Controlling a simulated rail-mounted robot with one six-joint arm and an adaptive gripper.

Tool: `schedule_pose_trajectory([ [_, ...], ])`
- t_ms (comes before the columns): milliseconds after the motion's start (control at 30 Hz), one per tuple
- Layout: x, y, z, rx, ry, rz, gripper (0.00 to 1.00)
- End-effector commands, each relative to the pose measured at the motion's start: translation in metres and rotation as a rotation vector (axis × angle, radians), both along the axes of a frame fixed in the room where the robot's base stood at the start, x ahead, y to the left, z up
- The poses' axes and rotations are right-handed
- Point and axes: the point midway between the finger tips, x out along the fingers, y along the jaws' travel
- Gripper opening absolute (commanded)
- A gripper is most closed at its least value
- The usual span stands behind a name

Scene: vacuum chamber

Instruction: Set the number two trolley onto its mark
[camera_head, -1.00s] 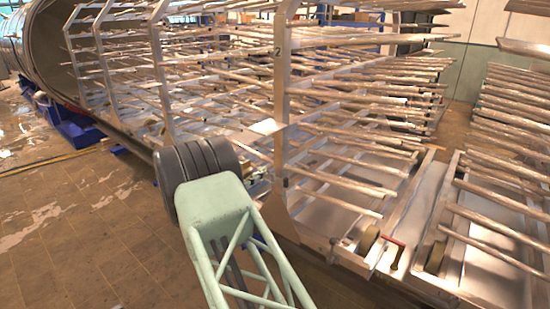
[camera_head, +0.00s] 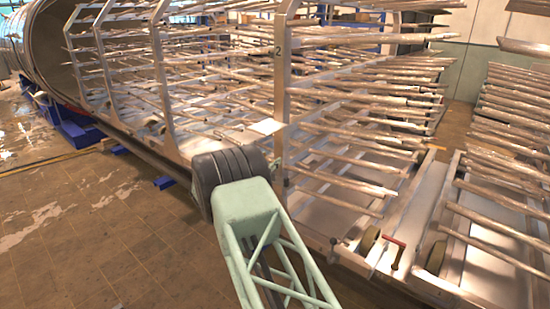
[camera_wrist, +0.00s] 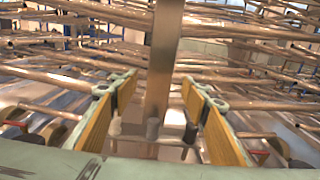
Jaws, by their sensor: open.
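The number two trolley is a metal rack with long rods; its upright post (camera_head: 282,95) bears a "2" near the top in the head view. My arm's dark wrist end is in front of the foot of this post, and my gripper is hidden there. In the wrist view my gripper (camera_wrist: 156,88) is open, with yellow-orange pads on both fingers. An upright metal post (camera_wrist: 163,60) shows between the fingers, with space on both sides; I cannot tell how deep it lies between them. I cannot make out the trolley's mark.
Other racks of rods stand at left and right (camera_head: 505,165), close to this one. A round chamber mouth (camera_head: 52,55) is at the far left. A red-handled latch (camera_head: 395,247) sits low between racks. The tiled floor (camera_head: 95,235) at front left is clear.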

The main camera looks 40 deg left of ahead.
Motion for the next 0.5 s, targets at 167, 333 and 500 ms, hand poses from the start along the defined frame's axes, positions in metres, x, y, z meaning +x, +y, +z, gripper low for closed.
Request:
schedule_pose_trajectory([
  [167, 0.022, 0.000, 0.000, 0.000, -0.001, -0.001, 0.42],
  [333, 0.037, 0.001, 0.000, 0.001, 0.000, -0.001, 0.42],
  [500, 0.043, 0.001, 0.000, 0.000, -0.001, -0.001, 0.42],
])
